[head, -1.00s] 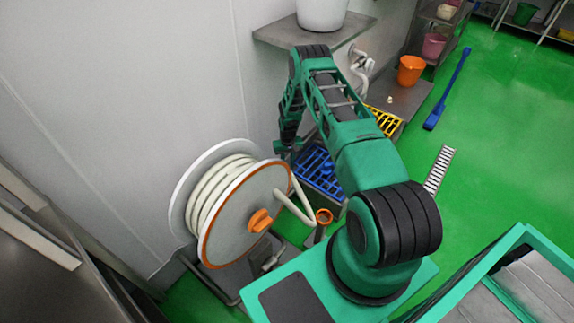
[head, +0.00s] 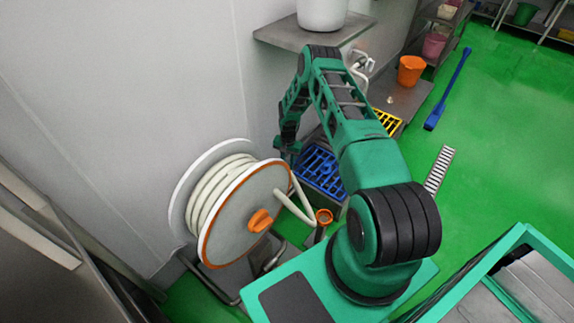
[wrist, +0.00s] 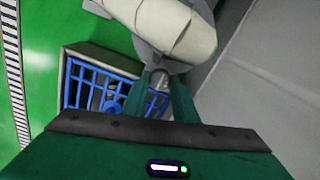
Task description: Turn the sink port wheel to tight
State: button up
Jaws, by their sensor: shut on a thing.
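My gripper (wrist: 161,100) points down beside the wall, behind the hose reel. Its two green fingers are shut on a small grey metallic piece (wrist: 158,78). Most of that piece is hidden by the fingers, and I cannot tell whether it is the sink port wheel. In the head view my gripper (head: 287,146) is small and dark, and what it holds does not show. No sink port wheel stands out clearly in either view.
The hose reel (head: 238,222) with white hose stands left of my arm. A blue grate (head: 322,172) lies right of my gripper and shows in the wrist view (wrist: 78,92). A steel shelf (head: 285,38) with a white pot is above.

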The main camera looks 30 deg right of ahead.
jog(key=shift+w+a+r, duration=0.1)
jog(key=shift+w+a, duration=0.05)
jog(key=shift+w, duration=0.1)
jog(key=o, duration=1)
jog(key=shift+o, duration=0.2)
jog(key=shift+s, duration=0.1)
notch_tip(320, 180, up, 11)
jog(key=shift+f, duration=0.2)
